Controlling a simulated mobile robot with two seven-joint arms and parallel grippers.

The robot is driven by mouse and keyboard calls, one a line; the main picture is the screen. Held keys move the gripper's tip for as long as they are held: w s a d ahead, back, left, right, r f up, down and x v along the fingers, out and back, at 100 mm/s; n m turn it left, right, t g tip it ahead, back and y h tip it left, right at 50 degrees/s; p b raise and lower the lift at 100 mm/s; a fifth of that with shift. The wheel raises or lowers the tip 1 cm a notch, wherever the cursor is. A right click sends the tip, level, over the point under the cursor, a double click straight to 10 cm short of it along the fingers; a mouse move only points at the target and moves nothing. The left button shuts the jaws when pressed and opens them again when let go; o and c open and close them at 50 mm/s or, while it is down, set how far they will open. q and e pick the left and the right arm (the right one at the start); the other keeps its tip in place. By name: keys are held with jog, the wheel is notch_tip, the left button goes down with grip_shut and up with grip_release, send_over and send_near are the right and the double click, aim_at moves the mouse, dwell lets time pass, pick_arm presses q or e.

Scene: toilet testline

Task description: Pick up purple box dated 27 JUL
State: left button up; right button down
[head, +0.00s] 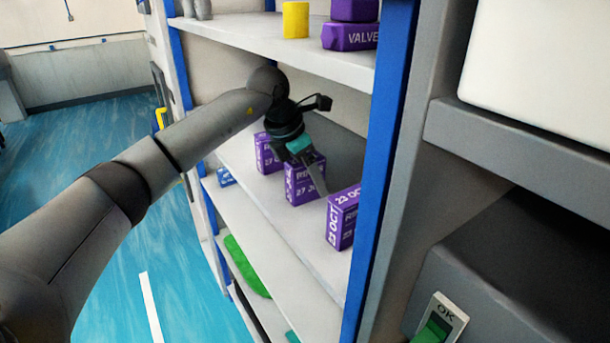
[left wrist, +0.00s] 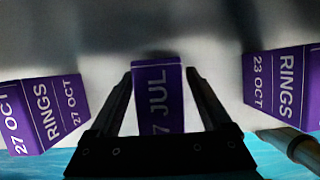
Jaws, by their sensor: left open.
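The purple box dated 27 JUL (head: 298,187) stands on the middle shelf between two other purple boxes. In the left wrist view its top (left wrist: 158,98) reads "7 JUL" and lies between the two fingers. My left gripper (head: 314,172) is open, with its fingers on either side of this box; I cannot tell whether they touch it. It also shows in the left wrist view (left wrist: 160,105). The gripper hides part of the box in the head view. My right gripper is not in view.
A purple box dated 23 OCT (head: 341,220) stands at the right, near the blue shelf post (head: 380,150). A purple box dated 27 OCT (left wrist: 42,112) stands on the other side. The upper shelf (head: 290,48) overhangs, holding a yellow item (head: 296,20) and purple valve boxes (head: 350,37).

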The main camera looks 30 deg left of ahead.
pick_arm(q)
jog(key=shift+c, duration=0.3)
grip_shut()
dwell(0.3)
